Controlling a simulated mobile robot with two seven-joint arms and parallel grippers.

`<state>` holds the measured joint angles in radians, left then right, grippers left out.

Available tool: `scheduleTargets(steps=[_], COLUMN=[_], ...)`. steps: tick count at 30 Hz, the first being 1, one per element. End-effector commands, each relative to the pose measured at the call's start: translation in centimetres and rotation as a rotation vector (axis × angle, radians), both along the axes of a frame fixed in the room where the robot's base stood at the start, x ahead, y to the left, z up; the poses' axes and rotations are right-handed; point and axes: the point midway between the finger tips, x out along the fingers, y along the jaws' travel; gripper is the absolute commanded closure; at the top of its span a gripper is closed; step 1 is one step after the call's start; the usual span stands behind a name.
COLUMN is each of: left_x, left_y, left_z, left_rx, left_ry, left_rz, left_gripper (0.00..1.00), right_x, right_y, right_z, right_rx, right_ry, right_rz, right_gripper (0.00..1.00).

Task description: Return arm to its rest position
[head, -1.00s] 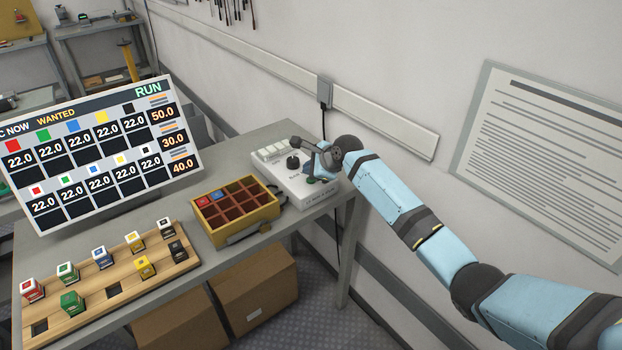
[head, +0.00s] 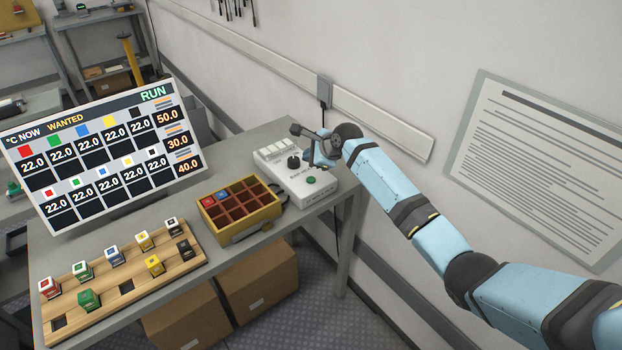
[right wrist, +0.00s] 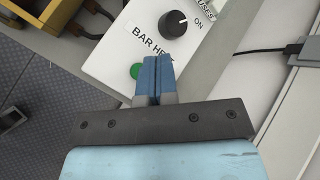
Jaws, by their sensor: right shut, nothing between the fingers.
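My right arm reaches in from the right in the head view. Its gripper (head: 322,163) is above the far right corner of the white control box (head: 322,188), which has a black knob (head: 293,162) and a green button (head: 311,180). In the right wrist view the blue fingers (right wrist: 157,78) are closed together and empty. They lie over the box label, with the green button (right wrist: 137,71) partly hidden beside them and the knob (right wrist: 173,24) beyond. I cannot tell the exact height of the fingertips above the box. My left gripper is not in view.
A display (head: 100,150) reading RUN stands on the grey table. A yellow tray (head: 267,226) with dark red compartments holds a red and a blue block. A wooden rack (head: 190,262) holds several coloured blocks. The wall and a power socket (head: 325,90) are close behind my gripper.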

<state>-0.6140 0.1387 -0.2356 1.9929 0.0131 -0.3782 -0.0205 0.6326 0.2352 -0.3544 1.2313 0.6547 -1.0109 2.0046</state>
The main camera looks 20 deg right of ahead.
Motion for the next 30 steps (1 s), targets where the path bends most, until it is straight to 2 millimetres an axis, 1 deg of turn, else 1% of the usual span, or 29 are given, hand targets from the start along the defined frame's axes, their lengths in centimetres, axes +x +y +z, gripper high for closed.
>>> scheduleTargets(steps=[10,11,14,17,18,20,21,23,24,26,27,29,30], left_x=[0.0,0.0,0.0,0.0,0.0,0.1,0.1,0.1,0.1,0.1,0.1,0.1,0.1], left_y=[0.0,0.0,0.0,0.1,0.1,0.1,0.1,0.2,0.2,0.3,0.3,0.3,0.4], left_z=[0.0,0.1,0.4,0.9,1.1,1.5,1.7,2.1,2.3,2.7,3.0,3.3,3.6], left_rx=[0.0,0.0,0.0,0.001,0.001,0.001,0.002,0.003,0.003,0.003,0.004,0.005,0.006], left_ry=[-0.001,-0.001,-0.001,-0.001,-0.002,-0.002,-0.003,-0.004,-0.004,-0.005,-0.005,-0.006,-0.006], left_rz=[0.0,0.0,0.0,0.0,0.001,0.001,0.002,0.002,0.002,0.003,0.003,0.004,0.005], left_gripper=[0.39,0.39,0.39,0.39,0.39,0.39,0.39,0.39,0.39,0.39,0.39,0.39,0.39], right_x=[-0.1,-0.2,-1.6,-4.6,-6.0,-8.4,-10.1,-12.9,-15.0,-18.1,-20.3,-23.6,-25.8], right_y=[0.0,0.1,0.4,1.1,1.4,1.8,2.0,2.4,2.7,3.0,3.1,3.3,3.4], right_z=[-0.1,-0.3,-1.8,-4.7,-6.0,-7.7,-8.9,-10.4,-11.5,-12.7,-13.3,-14.1,-14.5], right_rx=[-0.002,-0.006,-0.049,-0.145,-0.193,-0.27,-0.323,-0.409,-0.471,-0.57,-0.637,-0.737,-0.808], right_ry=[-0.001,-0.004,-0.031,-0.093,-0.127,-0.18,-0.216,-0.272,-0.312,-0.371,-0.412,-0.468,-0.505], right_rz=[0.002,0.007,0.049,0.144,0.191,0.263,0.313,0.39,0.445,0.529,0.584,0.666,0.72], right_gripper=[1.0,1.0,1.0,1.0,1.0,1.0,1.0,1.0,1.0,1.0,1.0,1.0,1.0])
